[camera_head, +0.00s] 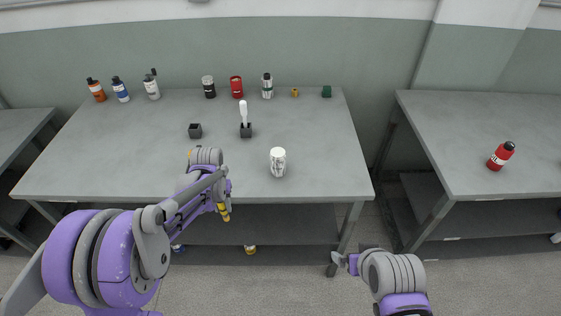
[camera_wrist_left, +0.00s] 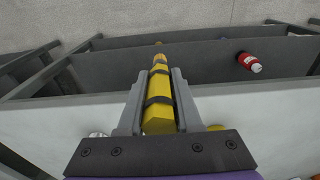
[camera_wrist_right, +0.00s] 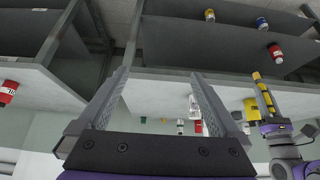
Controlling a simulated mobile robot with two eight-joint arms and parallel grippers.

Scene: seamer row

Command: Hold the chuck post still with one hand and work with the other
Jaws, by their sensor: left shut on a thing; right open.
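The likely chuck post is a white upright on a small dark block (camera_head: 245,129), standing mid-table; I cannot be sure it is the one named. My left gripper (camera_wrist_left: 160,74) is shut on a yellow faceted rod with black bands (camera_wrist_left: 160,100). The rod also shows in the head view (camera_head: 224,211), by the table's front edge, and in the right wrist view (camera_wrist_right: 265,97). My left gripper is apart from the post. My right gripper (camera_wrist_right: 160,76) is open and empty. In the head view it is low, right of the table's front corner (camera_head: 345,262).
The grey table (camera_head: 320,180) holds a white can (camera_head: 278,162) near its front and a small dark open block (camera_head: 195,130). Several bottles and cans, including a red can (camera_head: 236,87), line its back. A side table (camera_head: 480,120) bears a red bottle (camera_head: 501,156).

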